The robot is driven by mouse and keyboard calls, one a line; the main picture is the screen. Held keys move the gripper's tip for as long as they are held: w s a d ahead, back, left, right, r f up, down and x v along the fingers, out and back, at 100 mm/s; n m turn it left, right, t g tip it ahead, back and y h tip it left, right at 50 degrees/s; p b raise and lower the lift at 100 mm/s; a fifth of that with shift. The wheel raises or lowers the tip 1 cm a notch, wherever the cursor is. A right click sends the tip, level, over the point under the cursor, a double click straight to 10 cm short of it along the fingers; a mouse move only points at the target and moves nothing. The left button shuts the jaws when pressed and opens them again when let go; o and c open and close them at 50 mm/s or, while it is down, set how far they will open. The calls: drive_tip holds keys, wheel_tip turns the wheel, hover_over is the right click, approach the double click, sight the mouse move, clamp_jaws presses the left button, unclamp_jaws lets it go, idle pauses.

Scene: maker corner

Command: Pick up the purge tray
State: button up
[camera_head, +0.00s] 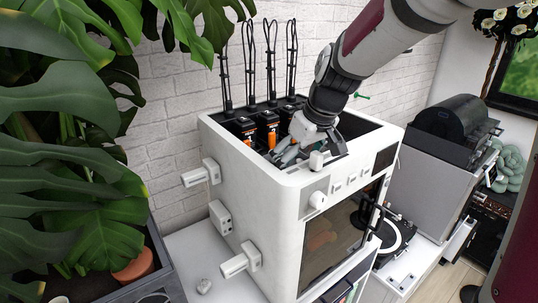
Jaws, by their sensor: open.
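A white box-shaped machine (262,200), which looks like a 3D printer, stands on a white surface with its top open. My gripper (278,157) reaches down from the upper right into that opening, near the front left inside edge. Its grey fingers are open. I cannot make out the purge tray for sure; the gripper and the front rim hide part of the inside. I cannot tell whether the fingers touch anything.
Several black and orange tool heads (268,123) with upright black cables line the back of the opening. White parts (240,262) stick out of the machine's left side. A large leafy plant (70,150) fills the left. A turntable (395,237) lies to the right.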

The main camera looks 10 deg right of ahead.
drive_tip(key=shift+f, duration=0.1)
drive_tip(key=shift+c, duration=0.5)
drive_tip(key=c, duration=0.8)
